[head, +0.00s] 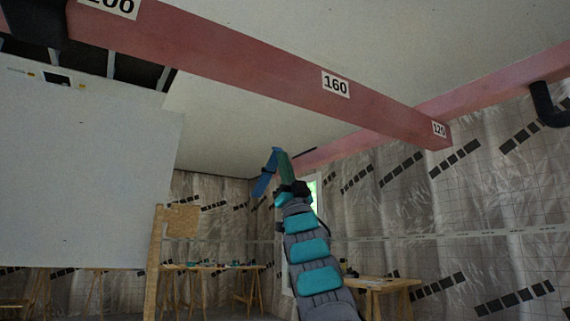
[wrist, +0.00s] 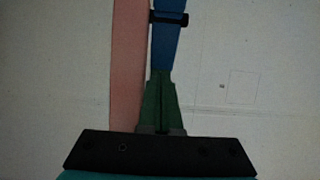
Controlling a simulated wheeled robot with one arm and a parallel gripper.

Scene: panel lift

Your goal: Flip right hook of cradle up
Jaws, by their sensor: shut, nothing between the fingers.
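My gripper (head: 286,167) is raised at the centre of the head view, at the top of my teal and grey arm. In the wrist view its green fingers (wrist: 162,105) are together, with nothing seen between them. A blue piece (head: 265,182) slants down to the left from the top of the green part. In the wrist view the blue piece (wrist: 166,45) lies beyond the fingertips, crossed by a short black pin (wrist: 169,18). I cannot tell whether it belongs to my gripper or to the cradle. No cradle or right hook can be clearly made out.
A red beam (head: 270,65) marked with numbers crosses overhead and meets another red beam (head: 490,80). A large pale panel (head: 85,185) stands at the left. Wooden worktables (head: 215,268) and (head: 385,283) stand at the back. A black pipe (head: 545,105) is at the right.

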